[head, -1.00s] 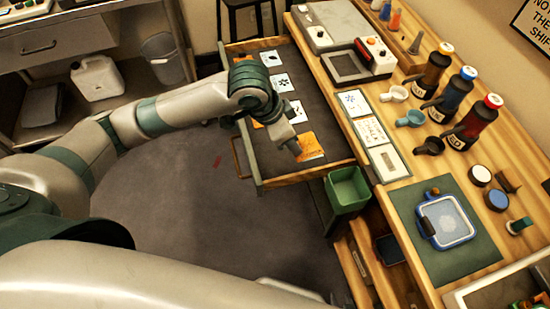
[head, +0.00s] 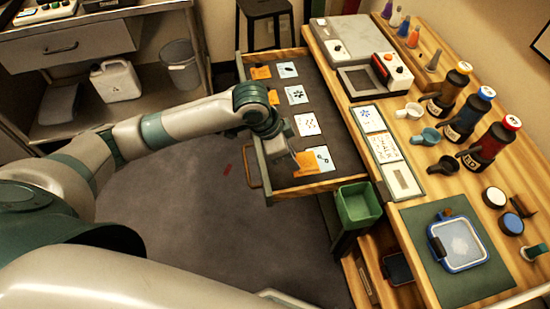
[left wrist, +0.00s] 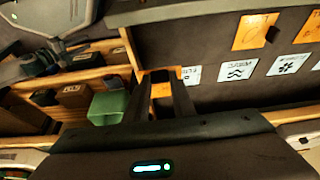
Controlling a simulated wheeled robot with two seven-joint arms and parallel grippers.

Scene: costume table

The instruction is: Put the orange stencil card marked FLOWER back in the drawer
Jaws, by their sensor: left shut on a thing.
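My left gripper (head: 297,152) is shut on an orange card (head: 307,163) above the near end of the open drawer (head: 330,182). The held card also shows between the fingers in the left wrist view (left wrist: 161,90); its marking is not legible. It partly overlaps a white card (head: 323,157) in the head view. I cannot tell how high it is above the drawer floor. Other white cards (head: 307,124) lie in a row, with orange cards (head: 261,72) beside them. One orange card (head: 273,97) is partly behind my wrist. My right gripper is out of view.
The wooden table (head: 408,190) right of the drawer carries a machine (head: 360,50), bottles (head: 490,140), cups and a framed screen (head: 458,242) on a green mat. A green bin (head: 357,204) hangs at the drawer's near right corner. Open floor lies left of the drawer.

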